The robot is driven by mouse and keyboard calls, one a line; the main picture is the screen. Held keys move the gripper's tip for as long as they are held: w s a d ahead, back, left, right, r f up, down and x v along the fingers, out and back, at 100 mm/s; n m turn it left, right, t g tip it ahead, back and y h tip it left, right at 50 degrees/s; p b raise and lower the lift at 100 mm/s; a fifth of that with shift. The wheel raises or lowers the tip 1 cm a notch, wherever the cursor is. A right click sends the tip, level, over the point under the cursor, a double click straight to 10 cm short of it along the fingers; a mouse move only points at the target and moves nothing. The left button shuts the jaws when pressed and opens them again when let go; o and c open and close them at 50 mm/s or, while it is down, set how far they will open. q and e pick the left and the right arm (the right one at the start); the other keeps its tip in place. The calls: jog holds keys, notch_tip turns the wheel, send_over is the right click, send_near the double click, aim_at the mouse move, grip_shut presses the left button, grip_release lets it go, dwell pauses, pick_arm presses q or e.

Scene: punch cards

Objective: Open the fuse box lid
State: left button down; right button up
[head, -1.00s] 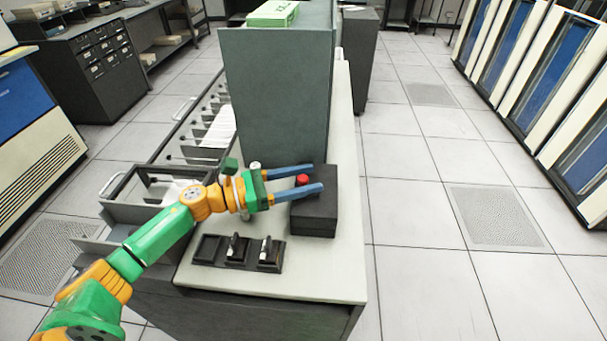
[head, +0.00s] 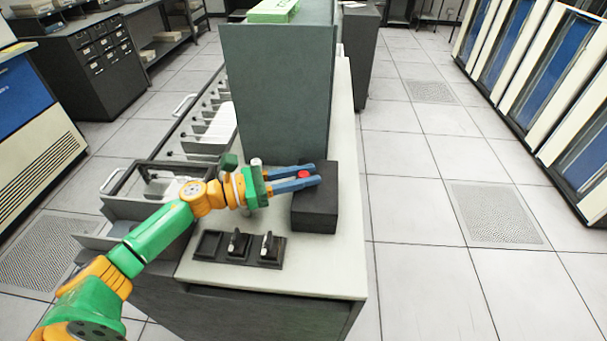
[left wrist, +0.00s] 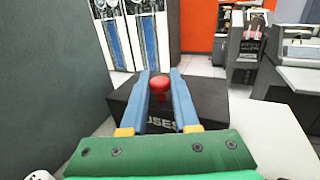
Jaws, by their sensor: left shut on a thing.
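The fuse box (head: 318,208) is a dark box on the pale counter, with its lid down. It also shows in the left wrist view (left wrist: 208,100), where part of its lettering is covered by my gripper. A red knob (head: 304,174) stands on its top and shows in the left wrist view (left wrist: 159,84) between the fingertips. My left gripper (head: 305,176) has its blue fingers shut on the red knob, one on each side. My right gripper is in neither view.
A tall grey cabinet (head: 277,90) stands right behind the box. Open card drawers (head: 150,185) are at the left. The floor at the right is clear.

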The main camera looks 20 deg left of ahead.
aim_at(327, 184)
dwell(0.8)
pick_arm(q)
jog(key=shift+r+p, duration=0.35)
jog(key=shift+p, duration=0.2)
jog(key=r+g+y+p, duration=0.1)
jog(key=p, duration=0.1)
jog(key=d+m+y+p, duration=0.1)
jog(key=p, duration=0.1)
jog(key=shift+w+d+r+g, duration=0.25)
jog(key=shift+d+r+g, duration=0.05)
jog(key=shift+r+g, duration=0.1)
jog(key=shift+w+d+y, duration=0.1)
jog(key=shift+d+y, duration=0.1)
jog(key=shift+y, duration=0.1)
jog(key=shift+w+d+r+m+g+y, duration=0.15)
jog(key=shift+d+m+g+y, duration=0.2)
jog(key=shift+d+y, duration=0.2)
jog(key=shift+w+d+r+m+g+y+b, duration=0.15)
jog(key=shift+d+g+y+b, duration=0.15)
jog(key=shift+y, duration=0.2)
jog(key=shift+d+r+m+g+y+b, duration=0.15)
jog(key=shift+d+y+b, duration=0.1)
jog(key=shift+d+y, duration=0.2)
jog(key=shift+f, duration=0.1)
jog(key=c, duration=0.7)
grip_release()
